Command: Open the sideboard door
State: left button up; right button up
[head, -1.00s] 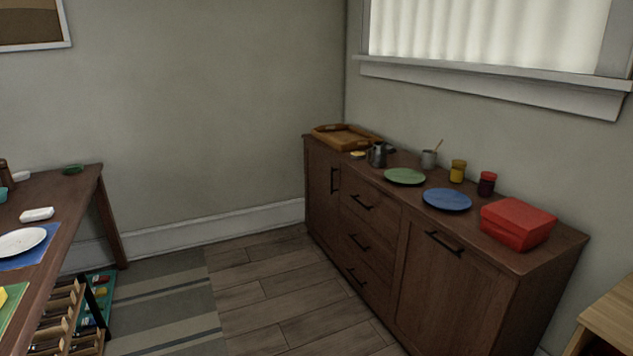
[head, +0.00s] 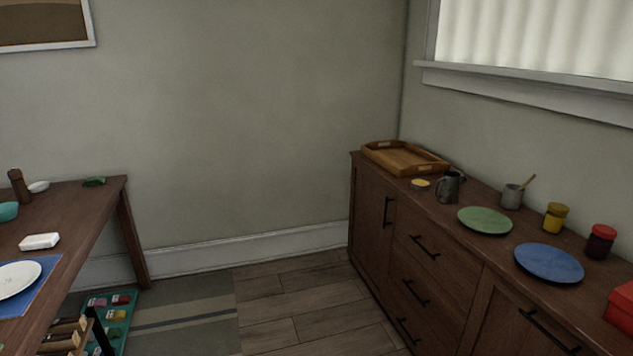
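The dark brown wooden sideboard (head: 455,258) stands along the right wall in the head view. Its far left door (head: 369,217) is shut and has a vertical black handle (head: 388,212). Its near right door (head: 510,325) also looks shut, with a black bar handle (head: 549,330); the picture's lower edge cuts this door off. Several drawers with black handles sit between the two doors, all closed. Neither of my grippers shows in the head view.
A wooden tray (head: 405,158), a metal jug (head: 448,187), a green plate (head: 485,221), a blue plate (head: 549,263), jars and a red box (head: 622,306) stand on top. A table (head: 75,230) is at left. The wood floor (head: 300,300) before the sideboard is clear; a striped rug (head: 185,315) lies left.

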aim_at(373, 204)
jog(key=i+u, duration=0.25)
jog(key=i, duration=0.95)
jog(key=i+z, duration=0.35)
jog(key=i, duration=0.15)
jog(key=i+j+z, duration=0.1)
jog(key=i+z, duration=0.3)
jog(key=i+j+z, duration=0.1)
jog(key=i+z, duration=0.35)
jog(key=i+j+z, duration=0.2)
jog(key=z, duration=0.25)
jog(key=i+j+z, duration=0.45)
jog(key=l, duration=0.05)
